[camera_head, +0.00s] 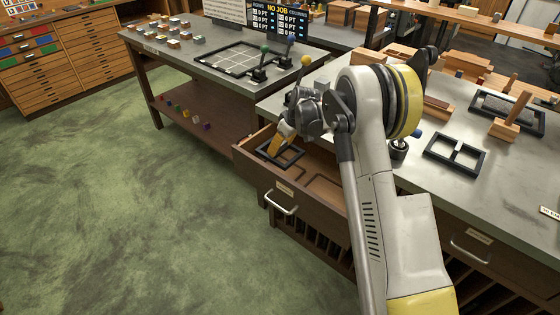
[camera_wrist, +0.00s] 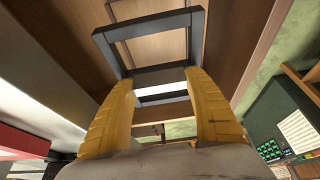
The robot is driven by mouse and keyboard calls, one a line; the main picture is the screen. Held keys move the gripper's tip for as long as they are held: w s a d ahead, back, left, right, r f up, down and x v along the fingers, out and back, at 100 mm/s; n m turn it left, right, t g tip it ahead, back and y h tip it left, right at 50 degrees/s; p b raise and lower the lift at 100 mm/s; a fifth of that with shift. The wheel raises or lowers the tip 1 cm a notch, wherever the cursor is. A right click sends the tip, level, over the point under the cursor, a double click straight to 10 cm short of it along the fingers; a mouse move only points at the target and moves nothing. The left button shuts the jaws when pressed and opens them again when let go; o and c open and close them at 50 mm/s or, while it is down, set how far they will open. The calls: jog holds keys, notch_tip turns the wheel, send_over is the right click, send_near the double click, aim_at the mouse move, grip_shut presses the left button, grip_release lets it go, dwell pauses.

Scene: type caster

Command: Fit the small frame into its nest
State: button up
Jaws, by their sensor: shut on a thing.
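The small frame (camera_head: 291,161) is a dark rectangular frame at the open drawer in the head view. It also shows in the wrist view (camera_wrist: 150,29), reaching out beyond the yellow fingers. My gripper (camera_head: 277,147) is shut on its near side; the fingertips (camera_wrist: 163,80) meet the frame's near bars. The drawer (camera_head: 262,176) has a wooden floor with dark angular outlines (camera_head: 318,184) to the right of the frame. I cannot tell which outline is the frame's nest, nor whether the frame touches the drawer floor. My arm hides the drawer's right part.
A larger dark divided frame (camera_head: 455,156) lies on the grey bench top (camera_head: 500,187), near a wooden block with a handle (camera_head: 511,122). Another bench (camera_head: 190,58) with a gridded frame and coloured blocks stands behind left. The green floor (camera_head: 120,200) at left is clear.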

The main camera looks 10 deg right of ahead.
jog(key=shift+f+b, duration=1.65)
jog(key=shift+f, duration=2.75)
jog(key=shift+f, duration=0.15)
jog(key=o, duration=1.4)
